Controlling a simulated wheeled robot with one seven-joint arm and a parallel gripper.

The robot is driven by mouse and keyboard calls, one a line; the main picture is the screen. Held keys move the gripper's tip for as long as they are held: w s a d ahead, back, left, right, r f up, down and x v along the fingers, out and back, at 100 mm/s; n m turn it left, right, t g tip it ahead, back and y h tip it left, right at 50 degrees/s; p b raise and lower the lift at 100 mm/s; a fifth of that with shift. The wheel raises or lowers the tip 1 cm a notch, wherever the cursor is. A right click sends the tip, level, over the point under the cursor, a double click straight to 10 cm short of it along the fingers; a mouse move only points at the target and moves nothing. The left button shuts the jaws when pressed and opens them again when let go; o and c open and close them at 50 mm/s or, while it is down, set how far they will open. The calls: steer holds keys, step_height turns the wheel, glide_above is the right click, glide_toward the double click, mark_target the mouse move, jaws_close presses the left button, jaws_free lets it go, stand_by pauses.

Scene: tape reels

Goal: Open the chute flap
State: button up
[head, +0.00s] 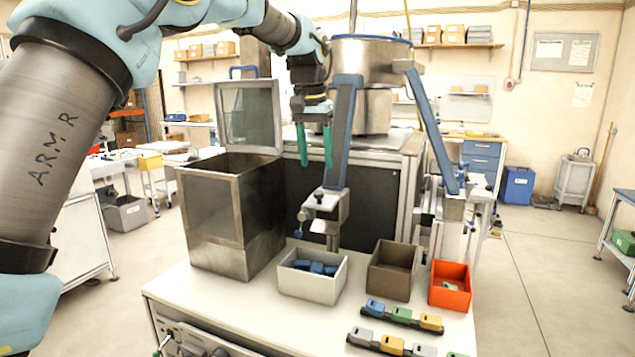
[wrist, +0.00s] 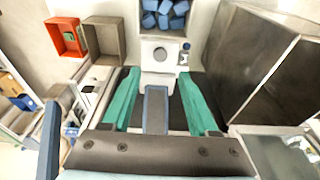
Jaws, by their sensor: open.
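The chute is a tall metal box (head: 215,222) with a window in its front, at the left of the white table. Its flap (head: 248,115), a clear pane in a metal frame, stands raised upright at the back of the box, with a blue handle (head: 243,72) on its top edge. The top of the box looks open. My gripper (head: 315,157) hangs to the right of the flap, open and empty, its green fingers pointing down and touching nothing visible. In the wrist view, the box (wrist: 262,60) is right of my gripper (wrist: 160,75), and the flap (wrist: 285,155) is at lower right.
A white bin (head: 312,288) with blue pieces, a brown bin (head: 388,283) and an orange-red bin (head: 449,297) stand on the table (head: 270,318). Coloured blocks sit in rows at the front. A large steel drum with blue legs (head: 343,135) stands close to my gripper.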

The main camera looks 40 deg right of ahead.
steer(key=r, duration=0.3)
steer(key=shift+s+a, duration=0.15)
steer(key=shift+a, duration=0.15)
steer(key=w+a+f+n+b, duration=0.1)
steer(key=w+a+f+n, duration=0.2)
steer(key=a, duration=0.6)
steer(key=w+a+f+n+y, duration=0.1)
steer(key=w+a+f, duration=0.2)
steer(key=a+f, duration=0.45)
steer(key=w+a+f+n+b, duration=0.1)
steer(key=w+a+f+n, duration=0.2)
steer(key=a, duration=0.8)
steer(key=s+a+f+n, duration=0.1)
steer(key=s+a+f, duration=0.2)
steer(key=a, duration=0.5)
steer(key=s+a+f+n, duration=0.1)
steer(key=s+a+f, duration=0.3)
steer(key=a, duration=0.3)
steer(key=s+a+f+n, duration=0.2)
steer(key=s+a+f, duration=0.2)
steer(key=a, duration=0.4)
steer(key=shift+s+a+f+t+y, duration=0.3)
steer(key=shift+s+y, duration=0.1)
steer(key=shift+s, duration=0.25)
steer(key=shift+d, duration=0.15)
